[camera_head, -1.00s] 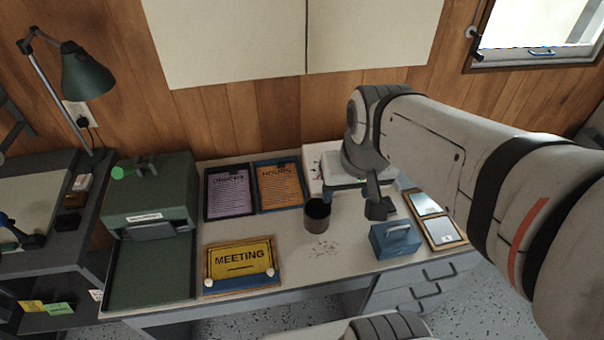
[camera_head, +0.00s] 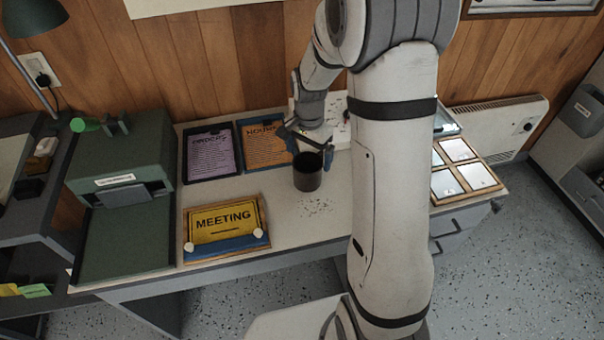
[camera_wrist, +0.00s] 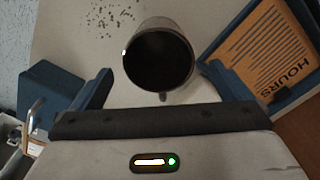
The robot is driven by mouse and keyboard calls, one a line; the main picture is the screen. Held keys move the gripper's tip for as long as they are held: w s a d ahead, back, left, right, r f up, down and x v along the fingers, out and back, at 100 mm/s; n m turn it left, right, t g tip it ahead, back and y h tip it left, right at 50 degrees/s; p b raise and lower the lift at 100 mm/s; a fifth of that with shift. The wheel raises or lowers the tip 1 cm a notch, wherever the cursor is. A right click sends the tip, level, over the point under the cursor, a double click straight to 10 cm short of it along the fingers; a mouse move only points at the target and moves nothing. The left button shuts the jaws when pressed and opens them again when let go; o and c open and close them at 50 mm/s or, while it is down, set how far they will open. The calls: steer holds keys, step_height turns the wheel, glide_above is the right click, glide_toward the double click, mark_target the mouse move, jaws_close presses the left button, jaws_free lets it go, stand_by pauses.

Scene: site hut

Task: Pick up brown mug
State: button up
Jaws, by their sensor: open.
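The brown mug (camera_head: 307,173) stands upright on the desk, right of the yellow MEETING sign in the head view. In the wrist view the mug (camera_wrist: 160,62) is seen from above with its dark inside showing, and its small handle points toward my gripper. My gripper (camera_head: 307,147) is just behind and above the mug in the head view. In the wrist view my gripper (camera_wrist: 160,85) is open, with one finger on each side of the mug's near part. Nothing is held. I cannot tell whether a finger touches the mug.
The MEETING sign (camera_head: 226,224) lies left of the mug. Purple (camera_head: 210,153) and orange (camera_head: 264,145) clipboards lie behind it. A green machine (camera_head: 120,165) stands at the desk's left. A blue padlock-like box (camera_wrist: 50,98) shows in the wrist view. Crumbs (camera_head: 316,207) lie in front of the mug.

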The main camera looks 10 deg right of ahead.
mark_target(309, 167)
steer(key=f, duration=0.6)
steer(key=shift+w+d+f, duration=0.1)
steer(key=shift+d+f, duration=0.15)
steer(key=shift+f, duration=0.05)
steer(key=c, duration=1.3)
steer(key=shift+o, duration=0.2)
steer(key=shift+r, duration=0.1)
